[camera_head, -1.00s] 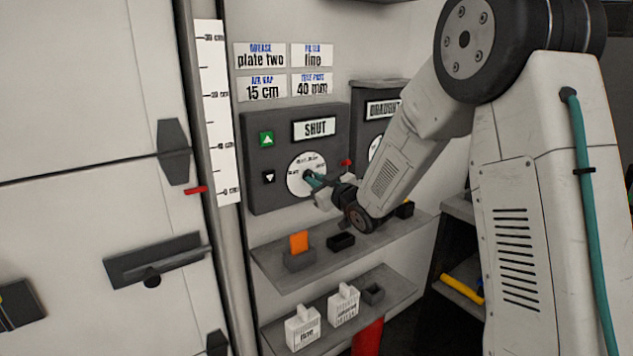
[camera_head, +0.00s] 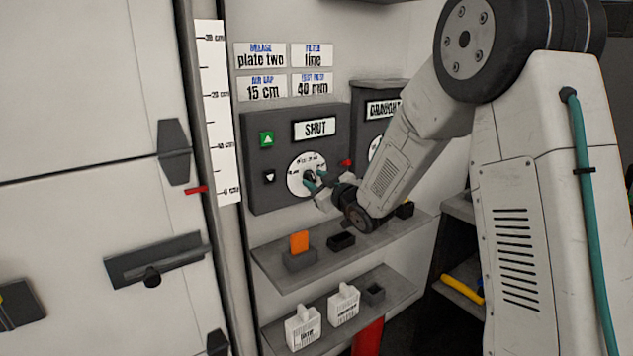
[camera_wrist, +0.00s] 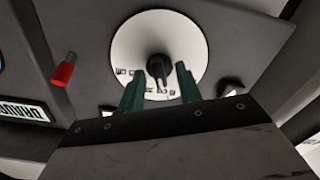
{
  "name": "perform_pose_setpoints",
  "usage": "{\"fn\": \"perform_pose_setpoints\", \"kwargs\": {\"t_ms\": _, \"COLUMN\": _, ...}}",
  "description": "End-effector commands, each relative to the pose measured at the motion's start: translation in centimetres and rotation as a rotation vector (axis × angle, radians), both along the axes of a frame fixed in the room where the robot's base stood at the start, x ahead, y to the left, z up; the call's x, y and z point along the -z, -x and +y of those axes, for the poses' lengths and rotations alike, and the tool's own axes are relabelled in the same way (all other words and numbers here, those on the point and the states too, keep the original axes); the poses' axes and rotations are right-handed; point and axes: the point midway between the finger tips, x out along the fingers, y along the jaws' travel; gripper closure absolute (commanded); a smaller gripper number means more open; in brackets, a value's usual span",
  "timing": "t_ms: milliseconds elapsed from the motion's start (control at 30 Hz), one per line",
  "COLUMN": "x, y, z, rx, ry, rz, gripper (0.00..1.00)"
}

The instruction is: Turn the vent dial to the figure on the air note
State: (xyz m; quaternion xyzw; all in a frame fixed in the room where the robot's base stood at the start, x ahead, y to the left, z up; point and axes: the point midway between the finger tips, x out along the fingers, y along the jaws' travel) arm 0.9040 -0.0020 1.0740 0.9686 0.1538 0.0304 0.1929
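The vent dial (camera_head: 301,186) is a white disc with a black knob (camera_wrist: 158,68) on the dark grey panel (camera_head: 258,197); it also shows in the wrist view (camera_wrist: 135,45). The knob's narrow end points toward the printed marks, which are too small to read. My gripper (camera_wrist: 160,82) is open, with a green finger on either side of the knob and a gap to each. The air gap note (camera_head: 262,88) on the wall reads 15 cm.
The panel has a SHUT display (camera_head: 314,128), a green up button (camera_head: 266,139) and a down button (camera_head: 269,177). A red-tipped part (camera_wrist: 64,73) stands out beside the dial. Below is a shelf (camera_head: 275,270) with an orange block (camera_head: 299,242).

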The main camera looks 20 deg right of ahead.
Motion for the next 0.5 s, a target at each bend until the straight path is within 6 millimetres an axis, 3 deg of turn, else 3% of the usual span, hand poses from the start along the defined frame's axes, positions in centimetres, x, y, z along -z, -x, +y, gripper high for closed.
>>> {"fn": "perform_pose_setpoints", "kwargs": {"t_ms": 233, "x": -0.1, "y": 1.0, "z": -0.4, "rx": 0.001, "ry": 0.000, "rz": 0.000, "gripper": 0.65}}
{"fn": "perform_pose_setpoints", "kwargs": {"t_ms": 500, "x": -0.1, "y": 5.4, "z": -1.8, "rx": 0.001, "ry": 0.000, "rz": 0.000, "gripper": 0.65}}
